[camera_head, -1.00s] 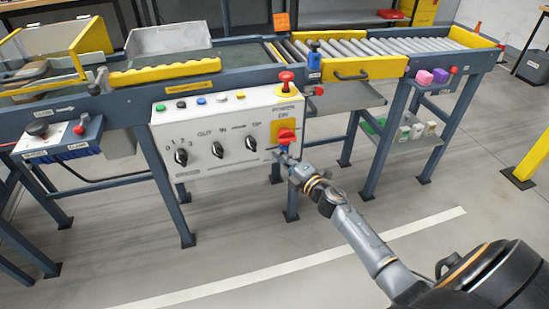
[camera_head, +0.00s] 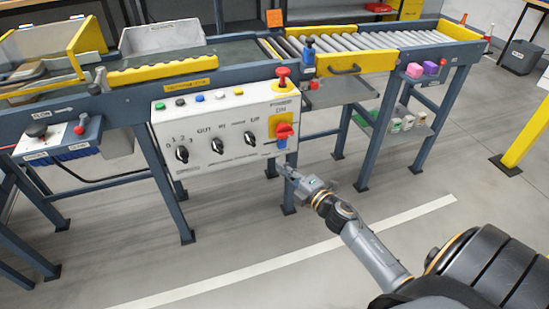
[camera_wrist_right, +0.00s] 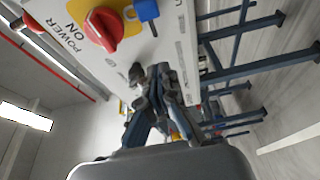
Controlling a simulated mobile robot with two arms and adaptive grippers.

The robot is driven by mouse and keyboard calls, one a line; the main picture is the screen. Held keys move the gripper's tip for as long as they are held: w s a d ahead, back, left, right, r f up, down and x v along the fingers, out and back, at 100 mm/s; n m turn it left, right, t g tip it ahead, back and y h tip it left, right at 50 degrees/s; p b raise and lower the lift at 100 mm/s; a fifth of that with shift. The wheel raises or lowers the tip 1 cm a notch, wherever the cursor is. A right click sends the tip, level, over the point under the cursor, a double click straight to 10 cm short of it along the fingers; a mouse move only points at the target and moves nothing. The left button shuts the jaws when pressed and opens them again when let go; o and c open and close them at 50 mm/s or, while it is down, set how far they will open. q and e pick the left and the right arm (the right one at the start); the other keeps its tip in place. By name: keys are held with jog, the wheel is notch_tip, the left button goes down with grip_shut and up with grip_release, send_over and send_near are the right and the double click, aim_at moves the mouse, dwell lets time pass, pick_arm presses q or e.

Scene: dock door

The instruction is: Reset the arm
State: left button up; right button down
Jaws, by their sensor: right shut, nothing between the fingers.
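My right gripper (camera_head: 285,168) is shut and empty. In the head view it is just below the lower right corner of the white control panel (camera_head: 222,158), apart from the red rotary switch (camera_head: 284,130) on its yellow plate. In the right wrist view the shut fingers (camera_wrist_right: 158,72) point along the panel face, and the red switch (camera_wrist_right: 103,28) is at the upper left. A blue padlock-like piece (camera_wrist_right: 146,10) hangs beside the switch; it also shows under the switch in the head view (camera_head: 281,143). My left gripper is not in view.
The panel hangs on a conveyor frame (camera_head: 235,78) with blue legs. A red mushroom button (camera_head: 283,73) stands on the panel's top right. A shelf with small boxes (camera_head: 402,120) is to the right. The floor in front is clear, with a white line (camera_head: 300,262).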

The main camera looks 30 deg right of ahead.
jog(key=shift+s+d, duration=0.1)
jog(key=shift+s, duration=0.8)
